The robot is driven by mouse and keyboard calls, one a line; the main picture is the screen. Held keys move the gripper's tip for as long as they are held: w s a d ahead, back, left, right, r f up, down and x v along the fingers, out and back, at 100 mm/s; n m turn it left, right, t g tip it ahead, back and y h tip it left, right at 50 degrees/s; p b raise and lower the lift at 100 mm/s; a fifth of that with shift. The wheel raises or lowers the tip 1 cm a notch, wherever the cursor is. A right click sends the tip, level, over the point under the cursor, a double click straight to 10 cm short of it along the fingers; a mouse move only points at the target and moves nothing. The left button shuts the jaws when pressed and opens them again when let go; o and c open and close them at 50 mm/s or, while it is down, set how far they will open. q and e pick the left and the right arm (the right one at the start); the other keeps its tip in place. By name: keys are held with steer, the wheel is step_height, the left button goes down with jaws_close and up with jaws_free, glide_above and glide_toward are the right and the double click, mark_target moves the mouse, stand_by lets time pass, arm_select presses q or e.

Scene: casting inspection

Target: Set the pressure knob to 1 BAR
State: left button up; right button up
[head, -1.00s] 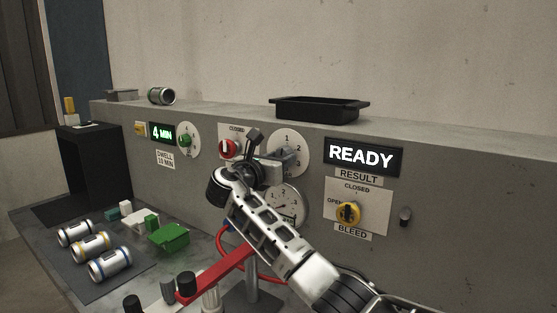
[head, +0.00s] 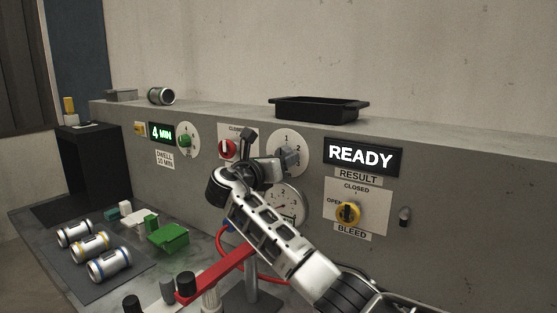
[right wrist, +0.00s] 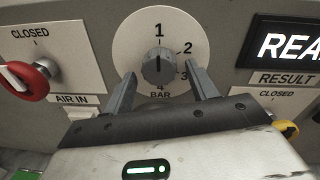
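The grey pressure knob (right wrist: 159,70) sits on a round white dial (right wrist: 190,27) marked 1 to 4 and BAR. A small pale mark at the knob's top appears to point up at 1. In the head view the knob (head: 288,157) stands on the panel, just right of my right gripper (head: 262,170). In the right wrist view my right gripper (right wrist: 161,74) is open, its fingers spread on either side of the knob with gaps visible, apparently back from it. My left gripper is out of view.
A red AIR IN knob (right wrist: 28,80) is left of the dial; a yellow BLEED knob (head: 348,212) is right. A pressure gauge (head: 288,200) below is partly hidden by my arm. The display (head: 361,156) reads READY. A black tray (head: 320,107) sits on the ledge.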

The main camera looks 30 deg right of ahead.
steer(key=shift+a+r, duration=0.1)
steer(key=b+v, duration=0.2)
steer(key=v, duration=1.3)
steer(key=shift+s+a+b, duration=0.2)
steer(key=shift+a+b, duration=0.15)
